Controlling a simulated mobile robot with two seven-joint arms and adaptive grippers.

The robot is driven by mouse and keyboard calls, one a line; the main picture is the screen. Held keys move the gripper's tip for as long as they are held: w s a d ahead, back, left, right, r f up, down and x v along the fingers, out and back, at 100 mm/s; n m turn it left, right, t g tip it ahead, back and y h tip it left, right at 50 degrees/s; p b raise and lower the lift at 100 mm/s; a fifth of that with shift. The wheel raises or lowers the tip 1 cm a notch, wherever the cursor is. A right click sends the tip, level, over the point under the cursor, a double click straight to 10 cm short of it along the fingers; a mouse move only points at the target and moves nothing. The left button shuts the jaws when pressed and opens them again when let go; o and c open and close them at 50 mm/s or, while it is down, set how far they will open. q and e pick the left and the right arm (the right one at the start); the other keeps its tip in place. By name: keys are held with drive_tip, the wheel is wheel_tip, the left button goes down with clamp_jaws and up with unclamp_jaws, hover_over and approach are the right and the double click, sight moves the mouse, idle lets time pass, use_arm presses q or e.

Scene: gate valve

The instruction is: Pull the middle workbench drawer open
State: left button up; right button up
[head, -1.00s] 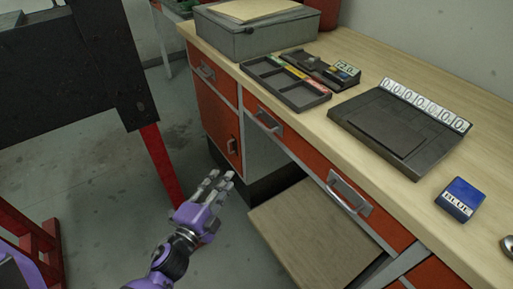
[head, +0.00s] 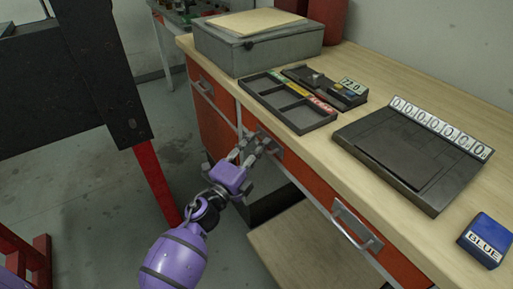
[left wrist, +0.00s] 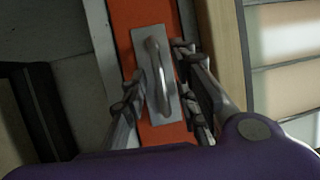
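The workbench's long orange middle drawer front (head: 310,178) is flush with the bench under the wooden top. It carries a metal handle at its left end, partly hidden by my fingers in the head view. The handle (left wrist: 158,75) shows clearly in the left wrist view, a rounded bar on a grey plate. A second handle (head: 356,226) sits farther right on the orange front. My left gripper (head: 254,148) is at the left handle. In the left wrist view its open fingers (left wrist: 164,92) stand on either side of the bar, not closed on it. My right gripper is out of view.
A left drawer and cabinet (head: 213,120) adjoin the middle drawer. A dark tray (head: 287,103), a grey box (head: 258,46), a black counter panel (head: 400,155) and a blue block (head: 487,240) lie on the bench top. A lower wooden board (head: 310,250) juts out below the drawer.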

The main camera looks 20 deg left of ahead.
use_arm(q)
drive_tip(key=c, duration=0.5)
clamp_jaws()
drive_tip(key=shift+a, duration=0.1)
drive_tip(key=s+a, duration=0.9)
drive_tip(key=s, duration=0.3)
drive_tip(key=s+a, duration=1)
drive_tip(key=s, duration=0.3)
drive_tip(key=shift+s+a+b, duration=0.15)
drive_tip(key=shift+a+b, duration=0.15)
drive_tip(key=shift+b, duration=0.15)
drive_tip(key=shift+f, duration=0.1)
drive_tip(key=o, duration=0.5)
unclamp_jaws()
